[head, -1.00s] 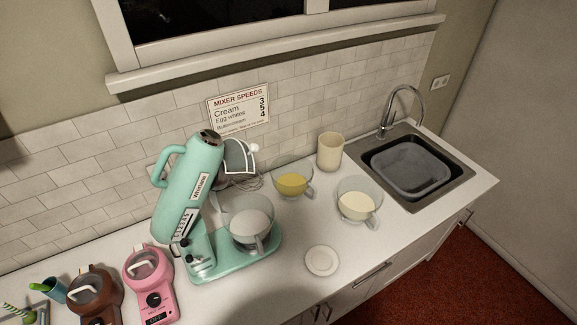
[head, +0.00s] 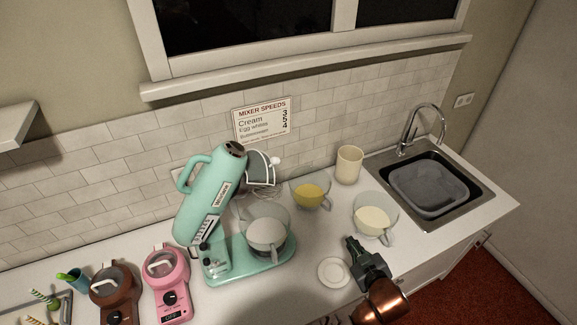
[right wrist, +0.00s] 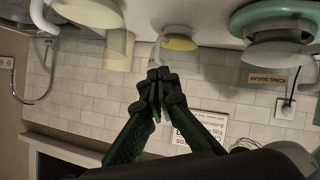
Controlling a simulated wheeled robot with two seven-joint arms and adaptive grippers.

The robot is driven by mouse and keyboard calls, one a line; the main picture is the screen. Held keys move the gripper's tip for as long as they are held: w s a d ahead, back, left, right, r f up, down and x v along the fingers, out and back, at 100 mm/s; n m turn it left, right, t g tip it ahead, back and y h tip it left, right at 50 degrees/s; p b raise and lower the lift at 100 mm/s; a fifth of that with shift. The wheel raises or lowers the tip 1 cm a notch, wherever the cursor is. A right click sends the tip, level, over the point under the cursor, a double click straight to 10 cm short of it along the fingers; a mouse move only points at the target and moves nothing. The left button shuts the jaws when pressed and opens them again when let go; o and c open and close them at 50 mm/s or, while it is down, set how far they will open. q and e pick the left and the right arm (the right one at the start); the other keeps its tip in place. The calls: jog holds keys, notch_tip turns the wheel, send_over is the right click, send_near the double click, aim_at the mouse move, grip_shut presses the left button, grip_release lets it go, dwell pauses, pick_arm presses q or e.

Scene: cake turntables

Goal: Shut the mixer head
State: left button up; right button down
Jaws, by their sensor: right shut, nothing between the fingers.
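The mint-green stand mixer (head: 209,195) stands on the counter left of centre in the head view, its head tilted up and back. A glass bowl (head: 266,232) with white contents sits on the mixer's base. My right gripper (head: 351,243) is at the lower right of the mixer, over the counter beside a small white saucer, apart from the mixer. In the right wrist view its fingers (right wrist: 159,75) are together and empty. My left gripper is not in view.
A bowl of yellow liquid (head: 312,195), a bowl of cream (head: 374,219) and a beige cup (head: 348,165) stand right of the mixer. The white saucer (head: 334,272) lies in front. Pink (head: 168,285) and brown (head: 115,292) machines stand left. The sink (head: 432,180) is far right.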

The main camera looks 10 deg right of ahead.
jog(key=w+a+r+n+t+y, duration=0.2)
jog(key=a+r, duration=0.3)
jog(key=r, duration=0.3)
jog(key=w+a+r+n+t+y, duration=0.25)
jog(key=a+r, duration=0.25)
jog(key=r, duration=0.4)
jog(key=s+a+r+n+y, duration=0.3)
jog(key=a+r+n+y, duration=0.15)
jog(key=r, duration=0.25)
jog(key=s+a+r+n+y, duration=0.3)
jog(key=a+r, duration=0.3)
jog(key=r, duration=0.1)
jog(key=w+a+p, duration=0.1)
jog(key=w, duration=0.2)
jog(key=w+a+p, duration=0.1)
jog(key=w, duration=0.1)
jog(key=w+a+p, duration=0.1)
jog(key=w, duration=0.2)
jog(key=shift+w, duration=0.3)
jog(key=shift+w+d+f, duration=0.2)
jog(key=shift+f, duration=0.2)
jog(key=shift+d, duration=0.1)
